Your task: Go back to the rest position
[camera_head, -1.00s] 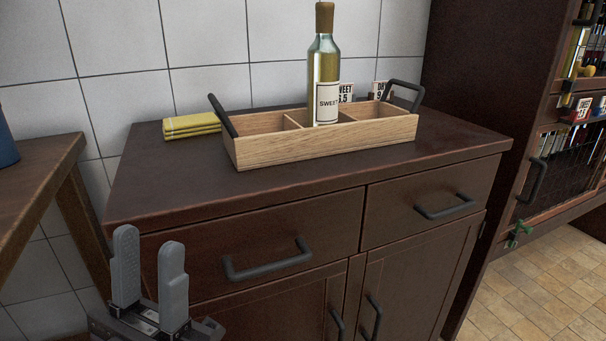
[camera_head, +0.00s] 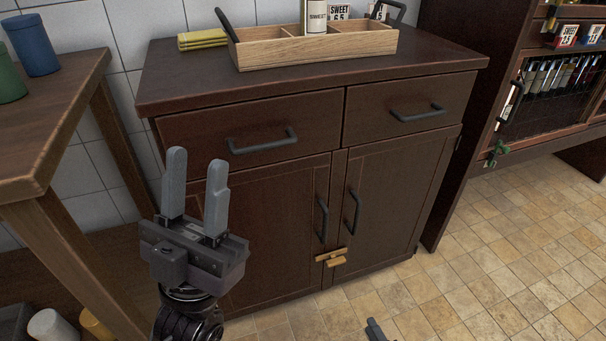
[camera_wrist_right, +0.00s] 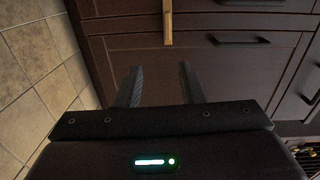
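My left gripper (camera_head: 197,160) stands upright in front of the dark cabinet's left door in the head view. Its two grey fingers are apart with nothing between them. My right gripper shows only as a small dark tip (camera_head: 375,328) at the bottom edge of the head view. In the right wrist view my right gripper (camera_wrist_right: 160,68) has its fingers apart and empty, facing the cabinet front.
The dark cabinet (camera_head: 240,185) has handles and a wooden latch (camera_head: 331,257) across its doors. On top are a wooden tray (camera_head: 345,50) holding a bottle (camera_head: 316,18) and a yellow cloth (camera_head: 203,39). A wooden table (camera_head: 50,125) stands left. Tiled floor (camera_head: 480,265) is clear at right.

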